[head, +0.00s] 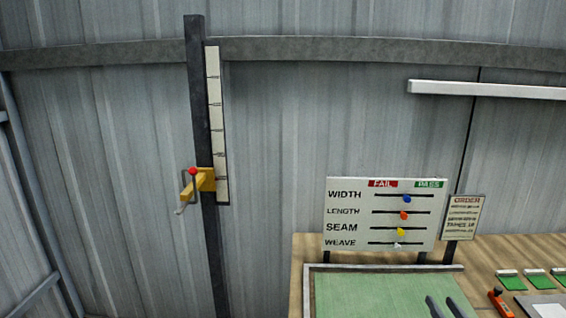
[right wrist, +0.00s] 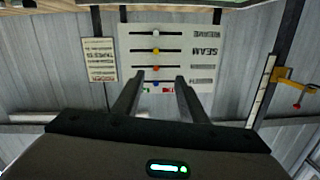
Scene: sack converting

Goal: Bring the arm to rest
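My right gripper (head: 440,299) shows as two dark fingers at the bottom edge of the head view, in front of the green mat (head: 370,291). In the right wrist view its fingers (right wrist: 159,79) stand apart with nothing between them, so it is open and empty. The check board (head: 381,214) is beyond it, and it shows upside down in the right wrist view (right wrist: 200,47). The fingers overlap the board there, but I see no contact. My left gripper is not in view.
The board's blue, red, yellow and white knobs sit between the FAIL and PASS labels. An order sign (head: 463,217) stands right of it. Green-and-white blocks (head: 538,279) and an orange-and-black tool (head: 500,302) lie on the wooden table (head: 484,257). A post (head: 200,110) carries a yellow bracket (head: 205,180).

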